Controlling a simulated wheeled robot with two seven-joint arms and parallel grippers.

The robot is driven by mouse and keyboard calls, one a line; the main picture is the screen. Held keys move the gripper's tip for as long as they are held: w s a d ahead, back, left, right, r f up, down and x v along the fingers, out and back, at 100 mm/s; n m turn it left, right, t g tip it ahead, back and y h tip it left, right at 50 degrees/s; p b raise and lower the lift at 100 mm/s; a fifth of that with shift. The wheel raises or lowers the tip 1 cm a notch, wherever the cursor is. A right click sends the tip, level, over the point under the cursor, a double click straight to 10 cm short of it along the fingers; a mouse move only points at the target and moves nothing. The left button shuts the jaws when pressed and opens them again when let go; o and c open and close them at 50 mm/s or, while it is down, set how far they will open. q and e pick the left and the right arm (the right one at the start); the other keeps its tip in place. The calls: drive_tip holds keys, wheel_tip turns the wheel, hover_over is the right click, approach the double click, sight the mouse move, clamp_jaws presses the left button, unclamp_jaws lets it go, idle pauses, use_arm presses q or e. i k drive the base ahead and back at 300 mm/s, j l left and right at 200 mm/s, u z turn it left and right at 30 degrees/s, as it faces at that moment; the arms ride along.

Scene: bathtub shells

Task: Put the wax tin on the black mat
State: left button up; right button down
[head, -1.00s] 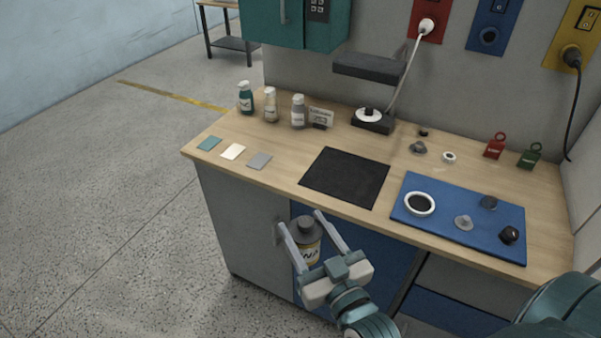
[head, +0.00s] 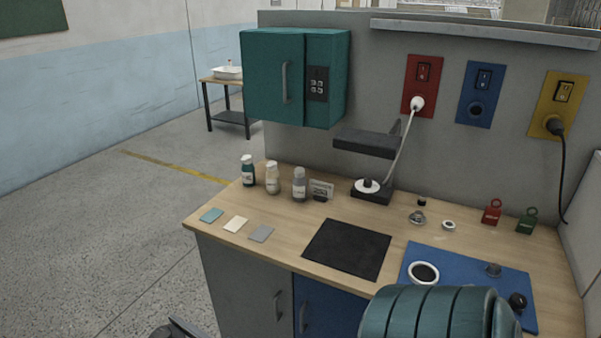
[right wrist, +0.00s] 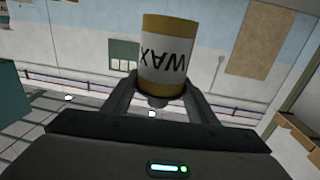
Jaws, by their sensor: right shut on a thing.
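The wax tin (right wrist: 168,55) shows in the right wrist view, a yellow-and-white can with dark "WAX" lettering that appears upside down in that picture. My right gripper (right wrist: 160,95) is shut on it, with a finger on each side. In the head view my teal right arm covers the lower right; a dark round shape and a grey bar at the bottom edge, left of centre, are too cut off to identify surely. The black mat (head: 347,249) lies bare on the wooden bench, in front of the lamp. My left gripper is not in view.
A blue mat (head: 420,252) with a dark-filled bowl (head: 423,273) lies right of the black mat. Several bottles (head: 272,178) and a small sign (head: 321,190) stand behind, near the lamp base (head: 371,193). Three flat swatches (head: 235,224) lie left. A teal cabinet (head: 275,80) hangs above.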

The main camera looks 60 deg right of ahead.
sight(346, 253)
drive_tip(key=u, duration=0.2)
drive_tip(key=i+l, duration=0.7)
drive_tip(key=i, duration=0.35)
drive_tip(key=i+l, duration=0.2)
drive_tip(key=i, duration=1)
drive_tip(key=z, duration=3.4)
